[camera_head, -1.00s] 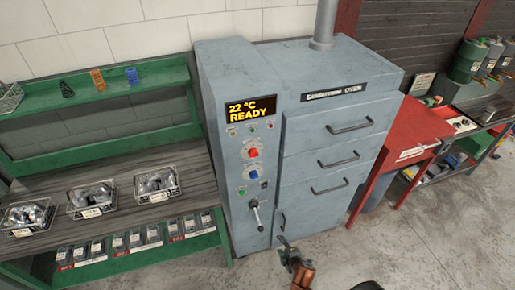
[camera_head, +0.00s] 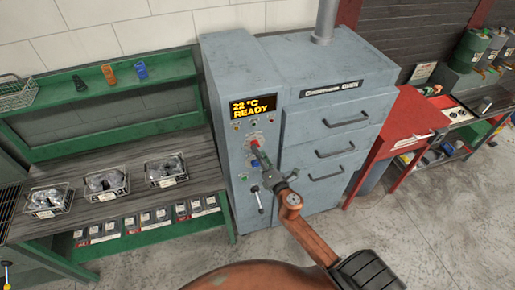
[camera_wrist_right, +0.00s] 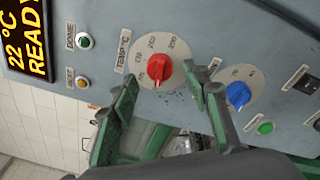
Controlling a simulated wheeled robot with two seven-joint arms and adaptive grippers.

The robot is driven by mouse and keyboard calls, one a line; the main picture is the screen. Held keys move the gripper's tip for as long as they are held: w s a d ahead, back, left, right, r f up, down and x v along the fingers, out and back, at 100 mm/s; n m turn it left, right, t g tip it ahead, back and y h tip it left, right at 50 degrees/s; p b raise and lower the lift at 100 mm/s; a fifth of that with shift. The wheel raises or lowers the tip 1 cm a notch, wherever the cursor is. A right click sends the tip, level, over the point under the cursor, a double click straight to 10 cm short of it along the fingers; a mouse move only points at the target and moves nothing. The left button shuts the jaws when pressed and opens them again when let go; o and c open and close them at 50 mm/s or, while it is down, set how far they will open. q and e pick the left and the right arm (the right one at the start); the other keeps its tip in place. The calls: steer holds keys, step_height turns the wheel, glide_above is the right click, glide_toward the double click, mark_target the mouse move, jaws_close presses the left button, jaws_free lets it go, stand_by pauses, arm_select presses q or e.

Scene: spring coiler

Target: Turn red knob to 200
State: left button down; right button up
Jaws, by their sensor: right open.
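The red knob (camera_head: 255,143) is on the grey oven's control panel, below the display. In the right wrist view the red knob (camera_wrist_right: 159,72) sits on a round, pale dial (camera_wrist_right: 185,58) labelled TEMP °C. The white mark on the knob points down in that picture, away from the larger numbers at upper right. My right gripper (camera_head: 262,157) is close in front of the panel. In the wrist view its green fingers (camera_wrist_right: 161,80) are open, one on each side of the knob, with visible gaps. My left gripper is out of view.
The display (camera_head: 252,106) reads 22 °C READY. A blue knob (camera_wrist_right: 238,95) is close to the right finger in the wrist view. A lever (camera_head: 257,200) is lower on the panel. A green bench (camera_head: 120,255) with wire baskets stands left of the oven.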

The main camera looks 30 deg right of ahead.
steer(key=shift+w+d, duration=0.15)
steer(key=shift+w, duration=1.15)
steer(key=shift+c, duration=0.6)
steer(key=c, duration=1)
steer(key=shift+c, duration=0.2)
steer(key=shift+f+m+t+h+b, duration=0.1)
steer(key=shift+m+t+h+b, duration=0.15)
steer(key=shift+m+b, duration=1.6)
steer(key=shift+f+m+t+h+b, duration=0.15)
steer(key=shift+m+t+b, duration=0.2)
steer(key=shift+m, duration=2.9)
steer(key=shift+r, duration=0.1)
